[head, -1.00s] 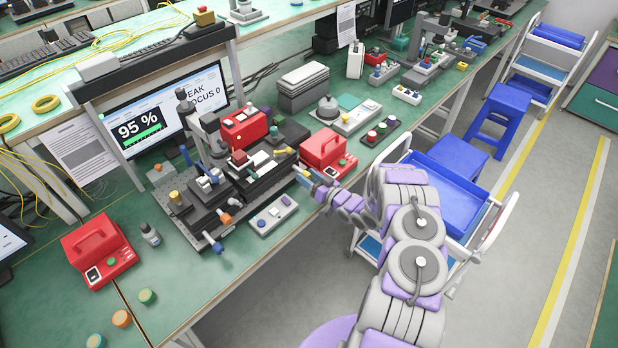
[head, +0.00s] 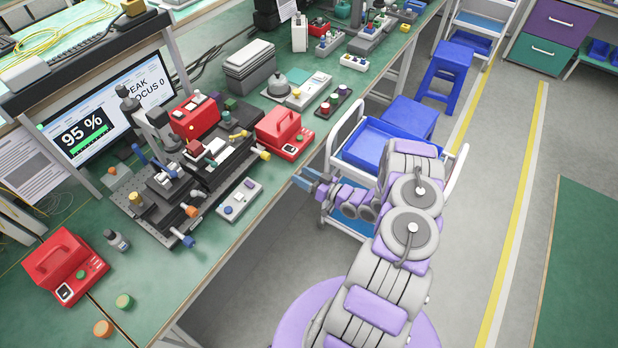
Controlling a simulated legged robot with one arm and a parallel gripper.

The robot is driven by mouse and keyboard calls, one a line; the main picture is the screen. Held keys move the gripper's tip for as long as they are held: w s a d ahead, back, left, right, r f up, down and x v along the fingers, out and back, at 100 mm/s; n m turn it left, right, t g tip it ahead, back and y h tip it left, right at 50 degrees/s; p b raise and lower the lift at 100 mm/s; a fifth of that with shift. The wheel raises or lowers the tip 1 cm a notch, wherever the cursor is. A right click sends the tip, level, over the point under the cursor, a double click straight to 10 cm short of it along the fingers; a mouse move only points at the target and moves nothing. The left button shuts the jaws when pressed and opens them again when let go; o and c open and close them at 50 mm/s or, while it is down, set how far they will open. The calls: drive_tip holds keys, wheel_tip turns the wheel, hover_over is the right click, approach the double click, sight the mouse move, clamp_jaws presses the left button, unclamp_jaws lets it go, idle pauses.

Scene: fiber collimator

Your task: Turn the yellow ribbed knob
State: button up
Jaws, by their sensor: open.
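The yellow ribbed knob (head: 264,154) appears small at the right end of the dark optical stage (head: 218,172), on the green bench. It lies just left of the red box with a handle (head: 283,133). A brass-yellow cylinder (head: 136,199) stands at the stage's left end. My gripper (head: 304,180) has blue fingers and is open and empty. It is at the bench's front edge, to the lower right of the yellow knob and apart from it. Whether the knob is rotated cannot be told.
The screen (head: 100,125) behind the stage reads 95 %. A grey button box (head: 239,200) lies in front of the stage. Orange (head: 191,211) and blue (head: 188,242) knobs stick out at its front. A blue-trayed cart (head: 372,143) stands beside the bench near my arm.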

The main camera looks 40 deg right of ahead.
drive_tip(key=shift+v, duration=0.95)
idle(1.1)
